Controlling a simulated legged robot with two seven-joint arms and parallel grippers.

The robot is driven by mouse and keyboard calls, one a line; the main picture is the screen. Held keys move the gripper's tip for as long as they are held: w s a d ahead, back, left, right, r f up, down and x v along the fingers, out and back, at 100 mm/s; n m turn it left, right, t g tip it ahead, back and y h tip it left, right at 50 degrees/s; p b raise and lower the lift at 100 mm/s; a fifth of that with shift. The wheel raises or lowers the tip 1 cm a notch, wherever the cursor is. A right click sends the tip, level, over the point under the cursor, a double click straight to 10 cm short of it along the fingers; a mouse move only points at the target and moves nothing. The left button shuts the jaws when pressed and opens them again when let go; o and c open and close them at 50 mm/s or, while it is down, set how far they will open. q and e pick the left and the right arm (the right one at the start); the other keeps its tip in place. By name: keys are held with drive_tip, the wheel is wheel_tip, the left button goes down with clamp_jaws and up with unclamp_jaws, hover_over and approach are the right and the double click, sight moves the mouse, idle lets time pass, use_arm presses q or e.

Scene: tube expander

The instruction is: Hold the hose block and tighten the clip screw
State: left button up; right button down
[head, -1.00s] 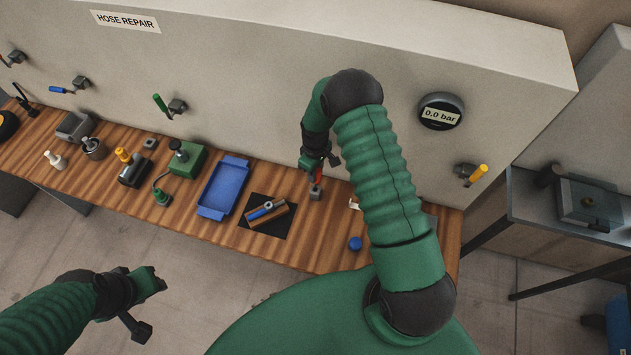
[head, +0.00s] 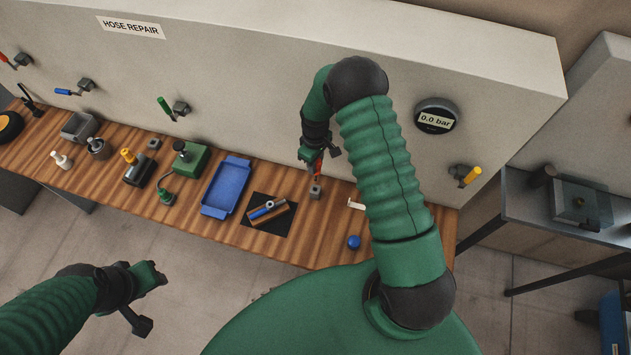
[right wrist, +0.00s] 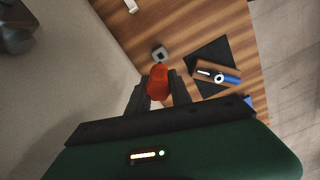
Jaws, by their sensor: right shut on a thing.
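The hose block (head: 279,214) is a brown block with a blue hose and a pale ring-like clip on it. It lies on a black mat (head: 251,230); the block also shows in the right wrist view (right wrist: 206,66). The clip screw is too small to make out. My right gripper (head: 316,165) is shut on a red handle (right wrist: 157,82), which looks like a screwdriver's. It is above a small grey holder (head: 314,193), right of the mat; whether the tool's tip is inside cannot be told. My left gripper (head: 158,276) hangs in front of the bench, away from everything; its jaws are unclear.
A blue tray (head: 207,211) lies left of the mat, with a green box (head: 190,165) beyond it. A blue ball-like thing (head: 354,242) and a small white piece (head: 355,205) are to the right. A gauge (head: 436,121) reading 0.0 bar is on the wall.

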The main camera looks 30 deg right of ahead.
drive_tip(key=shift+r, duration=0.55)
